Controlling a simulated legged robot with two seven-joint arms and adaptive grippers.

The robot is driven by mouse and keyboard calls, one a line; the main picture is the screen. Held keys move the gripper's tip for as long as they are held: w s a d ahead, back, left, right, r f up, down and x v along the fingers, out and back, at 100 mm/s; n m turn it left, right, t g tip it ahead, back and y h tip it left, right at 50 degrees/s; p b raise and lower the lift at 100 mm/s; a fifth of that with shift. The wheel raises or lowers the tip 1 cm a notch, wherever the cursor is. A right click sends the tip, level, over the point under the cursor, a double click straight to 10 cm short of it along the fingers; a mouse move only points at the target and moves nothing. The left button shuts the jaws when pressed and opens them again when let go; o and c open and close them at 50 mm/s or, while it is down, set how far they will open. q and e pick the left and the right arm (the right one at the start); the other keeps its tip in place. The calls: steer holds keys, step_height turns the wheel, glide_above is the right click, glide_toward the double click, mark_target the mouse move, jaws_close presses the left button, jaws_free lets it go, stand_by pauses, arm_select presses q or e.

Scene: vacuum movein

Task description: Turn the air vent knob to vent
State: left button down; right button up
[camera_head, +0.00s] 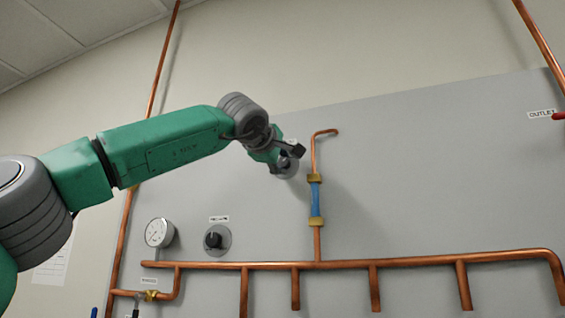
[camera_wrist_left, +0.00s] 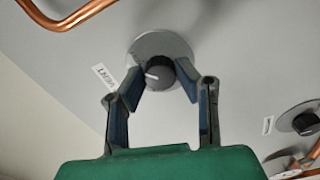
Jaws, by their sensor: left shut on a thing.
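The air vent knob (camera_wrist_left: 159,72) is a black round knob with a white pointer line on a round grey plate (camera_wrist_left: 160,42). A small white label (camera_wrist_left: 104,77) is beside it on the grey panel. My left gripper (camera_wrist_left: 160,78) has its fingers on both sides of the knob and is shut on it. The pointer line lies roughly level, towards the left finger in the wrist view. In the head view my left gripper (camera_head: 291,154) reaches the panel and hides the knob; part of the plate (camera_head: 286,169) shows behind it. My right gripper is in neither view.
A second black knob (camera_head: 213,240) and a round gauge (camera_head: 158,232) sit lower on the panel (camera_head: 420,170). A copper pipe with a blue section (camera_head: 315,199) runs just right of my gripper. A long copper pipe (camera_head: 420,261) crosses below.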

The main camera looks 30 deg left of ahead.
arm_select(q)
steer(key=shift+w+f, duration=0.25)
steer(key=shift+f, duration=0.2)
steer(key=c, duration=1.2)
jaws_free()
steer(key=shift+a+r, duration=0.1)
steer(key=shift+s+r, duration=0.2)
steer(key=shift+s, duration=0.25)
steer(key=v, duration=1)
steer(key=shift+s+f, duration=0.25)
steer(key=shift+s, duration=0.05)
steer(key=shift+s, duration=0.1)
steer(key=shift+f, duration=0.1)
